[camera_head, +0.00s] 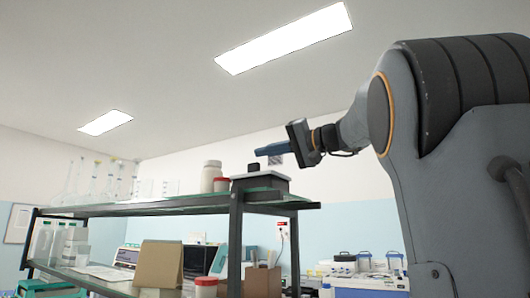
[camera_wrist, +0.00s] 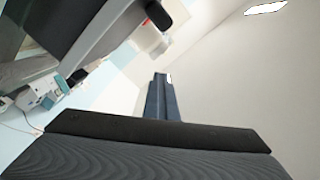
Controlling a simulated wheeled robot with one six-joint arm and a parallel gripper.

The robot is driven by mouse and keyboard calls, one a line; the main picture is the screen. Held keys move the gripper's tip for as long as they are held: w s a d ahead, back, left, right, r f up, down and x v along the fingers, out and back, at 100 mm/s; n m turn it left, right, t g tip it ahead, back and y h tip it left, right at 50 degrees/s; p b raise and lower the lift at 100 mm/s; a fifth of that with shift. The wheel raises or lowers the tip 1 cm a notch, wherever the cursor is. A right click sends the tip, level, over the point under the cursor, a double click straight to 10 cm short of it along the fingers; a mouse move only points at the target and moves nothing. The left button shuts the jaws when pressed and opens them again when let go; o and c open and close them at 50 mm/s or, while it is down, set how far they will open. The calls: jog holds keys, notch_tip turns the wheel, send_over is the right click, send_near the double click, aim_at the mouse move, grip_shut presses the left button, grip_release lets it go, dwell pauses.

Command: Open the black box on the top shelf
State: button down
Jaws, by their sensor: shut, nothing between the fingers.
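The black box (camera_head: 268,183) sits on the right end of the top shelf (camera_head: 165,207), with a small dark knob (camera_head: 253,168) on top. My gripper (camera_head: 257,152) reaches in from the right, its blue-grey fingers a little above the box and apart from it. In the wrist view the fingers (camera_wrist: 160,80) are together and empty. There the box (camera_wrist: 85,30) fills the upper left, with its black knob (camera_wrist: 158,14) near the top. The box looks closed; its inside is hidden.
Several glass flasks (camera_head: 90,180) stand at the shelf's far left. Lower down are a brown holder (camera_head: 158,262) and bench equipment (camera_head: 365,277).

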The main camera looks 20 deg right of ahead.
jog(key=c, duration=2.5)
grip_release()
jog(key=o, duration=0.8)
jog(key=shift+b+v, duration=1.35)
jog(key=shift+v, duration=2.55)
